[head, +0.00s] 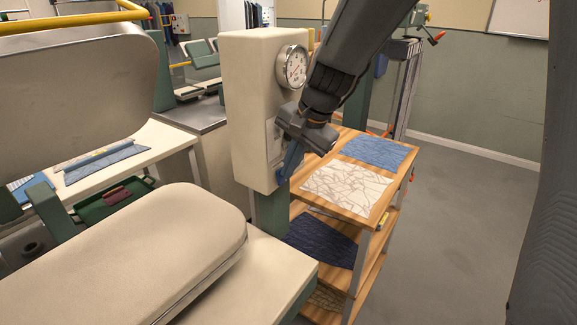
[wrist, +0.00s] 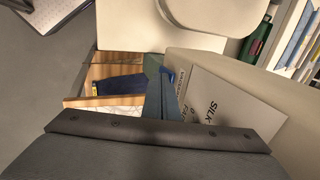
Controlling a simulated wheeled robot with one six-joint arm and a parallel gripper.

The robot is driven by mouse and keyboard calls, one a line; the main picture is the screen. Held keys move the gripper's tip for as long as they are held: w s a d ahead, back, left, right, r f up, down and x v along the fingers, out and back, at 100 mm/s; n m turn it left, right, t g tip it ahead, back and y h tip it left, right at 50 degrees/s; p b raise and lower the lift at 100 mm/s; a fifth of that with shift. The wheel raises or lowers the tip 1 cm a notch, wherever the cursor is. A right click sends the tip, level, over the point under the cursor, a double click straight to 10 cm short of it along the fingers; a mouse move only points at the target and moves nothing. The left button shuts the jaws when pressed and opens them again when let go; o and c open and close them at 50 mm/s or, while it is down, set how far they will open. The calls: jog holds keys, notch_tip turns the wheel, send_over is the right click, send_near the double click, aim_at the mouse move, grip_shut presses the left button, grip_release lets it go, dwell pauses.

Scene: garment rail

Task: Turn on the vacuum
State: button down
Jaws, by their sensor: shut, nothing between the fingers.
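The vacuum's switch cannot be made out for certain in either view. A cream control box (head: 262,105) with a round dial gauge (head: 292,66) stands upright at the centre of the head view. My gripper (head: 286,178) points down close beside the box's right face, below the gauge. Its blue-grey fingers are together and empty; whether they touch the box is unclear. In the wrist view the gripper (wrist: 164,78) shows beside a pale label plate (wrist: 215,105) lettered "SILK".
A cream padded press (head: 165,245) fills the lower left, with its raised metal head (head: 80,95) behind. A wooden shelf unit (head: 362,215) with folded cloths stands right of the box, close under my gripper. Open floor (head: 460,240) lies to the right.

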jog(key=shift+r+p, duration=0.75)
jog(key=shift+r, duration=0.05)
jog(key=s+d+b+v, duration=0.1)
jog(key=v, duration=1)
jog(key=shift+s+d, duration=0.1)
jog(key=shift+s, duration=0.05)
jog(key=s+d+f+n+h, duration=0.1)
jog(key=s+d+f+n, duration=0.1)
jog(key=f, duration=0.4)
jog(key=s+d+f+n+h, duration=0.1)
jog(key=s+d+f+n, duration=0.2)
jog(key=s+f, duration=0.4)
jog(key=s+d+f+n+g+h, duration=0.1)
jog(key=s+d+f+n, duration=0.2)
jog(key=s+d+f, duration=0.1)
notch_tip(320, 180, down, 3)
jog(key=shift+s+d+r, duration=0.1)
jog(key=shift+s+d, duration=0.15)
jog(key=shift+s, duration=0.2)
jog(key=shift+a, duration=0.15)
